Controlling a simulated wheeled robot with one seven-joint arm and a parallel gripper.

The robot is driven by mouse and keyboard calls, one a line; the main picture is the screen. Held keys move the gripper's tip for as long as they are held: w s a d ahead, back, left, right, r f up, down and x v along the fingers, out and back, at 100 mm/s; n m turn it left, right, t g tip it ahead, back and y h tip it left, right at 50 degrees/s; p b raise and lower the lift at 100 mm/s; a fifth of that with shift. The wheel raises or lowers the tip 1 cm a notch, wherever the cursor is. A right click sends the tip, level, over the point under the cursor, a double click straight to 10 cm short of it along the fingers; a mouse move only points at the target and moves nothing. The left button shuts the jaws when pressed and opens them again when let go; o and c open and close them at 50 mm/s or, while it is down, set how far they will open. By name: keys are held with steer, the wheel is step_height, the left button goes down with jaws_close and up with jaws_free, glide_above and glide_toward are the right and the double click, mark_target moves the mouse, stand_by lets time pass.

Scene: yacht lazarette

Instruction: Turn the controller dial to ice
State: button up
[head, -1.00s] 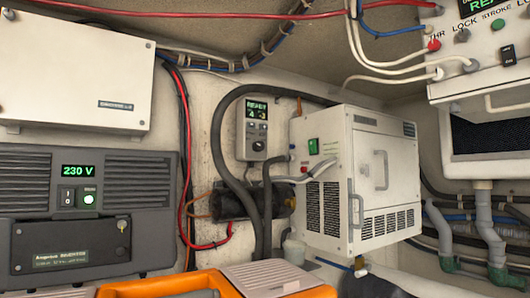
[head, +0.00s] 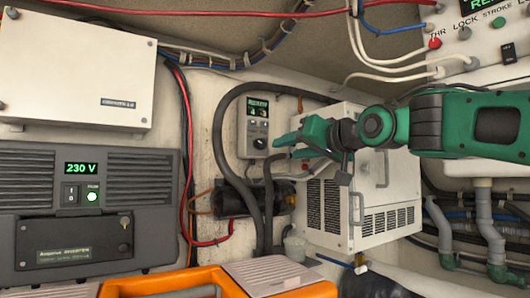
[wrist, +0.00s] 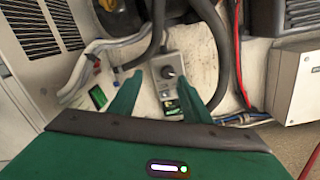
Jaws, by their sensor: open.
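The controller (head: 253,120) is a small grey box on the back wall, with a lit display on top and a dark dial (head: 260,143) near its bottom. My gripper (head: 284,149) is open and empty, just right of the dial in the head view, pointing left toward it. In the wrist view the controller (wrist: 184,66) and its dial (wrist: 168,72) show between the two green fingers, apart from them as far as I can tell. The dial's markings are too small to read.
A white vented unit (head: 340,225) stands behind and below my gripper. A thick dark hose (head: 218,150) loops around the controller. A dark cylinder (head: 240,202) sits below it. An inverter (head: 85,205), an orange case (head: 190,283) and a switch panel (head: 490,45) are around.

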mark_target(263, 143)
steer(key=shift+y, duration=0.3)
steer(key=r+x, duration=0.1)
steer(key=x, duration=0.6)
steer(key=r+x, duration=0.1)
steer(key=x, duration=0.3)
steer(key=shift+s+a+r, duration=0.2)
steer(key=shift+a+r, duration=0.1)
steer(key=shift+a, duration=0.05)
steer(key=c, duration=1)
